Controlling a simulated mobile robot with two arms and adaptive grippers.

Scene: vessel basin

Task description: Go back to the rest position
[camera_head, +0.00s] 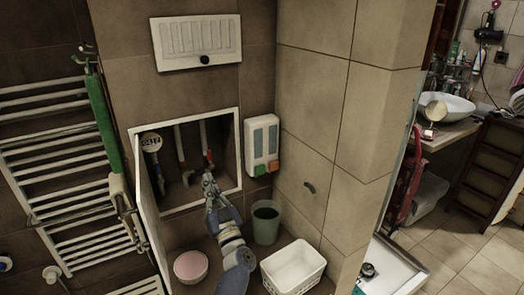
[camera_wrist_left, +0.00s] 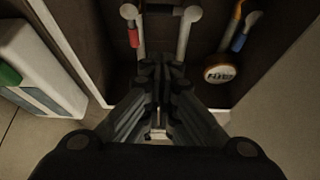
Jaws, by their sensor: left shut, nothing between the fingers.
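My left gripper (camera_head: 209,183) is shut and empty. It is at the opening of a wall recess (camera_head: 232,125) with a white frame, and the arm comes up to it from below. In the left wrist view the closed fingers (camera_wrist_left: 160,75) point into the dark recess. The fingers look apart from the valves, though the exact gap cannot be told. My right gripper is not in view.
The recess door (camera_head: 152,225) hangs open on the left. A soap dispenser (camera_head: 261,140) is on the wall to the right. Below stand a green bin (camera_head: 266,222), a white basket (camera_head: 293,268) and a pinkish bowl (camera_head: 190,266). A towel radiator (camera_head: 55,170) is at far left.

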